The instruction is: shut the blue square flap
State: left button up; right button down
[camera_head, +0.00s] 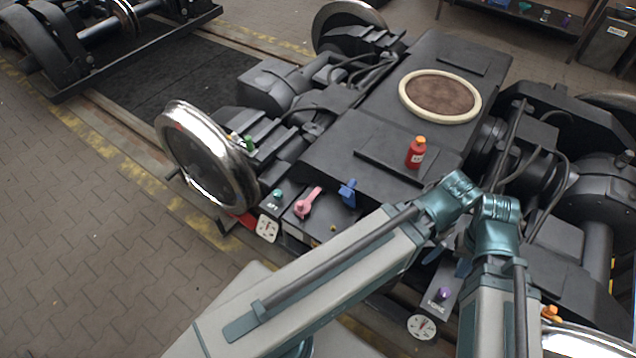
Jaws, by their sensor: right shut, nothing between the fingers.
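A small upright blue part (347,192) stands on the black bogie's near panel, just right of a pink lever (307,203). It looks like the blue flap standing raised, but its square shape is hard to make out at this angle. My right gripper (462,266) is mostly hidden between and behind my own teal and grey arm links. It is shut and empty, low to the right of the blue part and apart from it.
A red bottle (415,153) stands on the bogie's top near a cream-rimmed round plate (440,97). A teal knob (277,195) is left of the pink lever. A purple knob (443,294) sits low between my arm links. The paved floor at left is clear.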

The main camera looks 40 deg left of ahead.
aim_at(348, 196)
jog(key=i+j+u, duration=0.3)
jog(key=j, duration=0.15)
jog(key=i+j+u, duration=0.25)
jog(key=j, duration=0.15)
jog(key=k+j, duration=0.1)
jog(key=j, duration=0.25)
jog(key=k+j, duration=0.15)
jog(key=j, duration=0.25)
jog(key=u, duration=0.05)
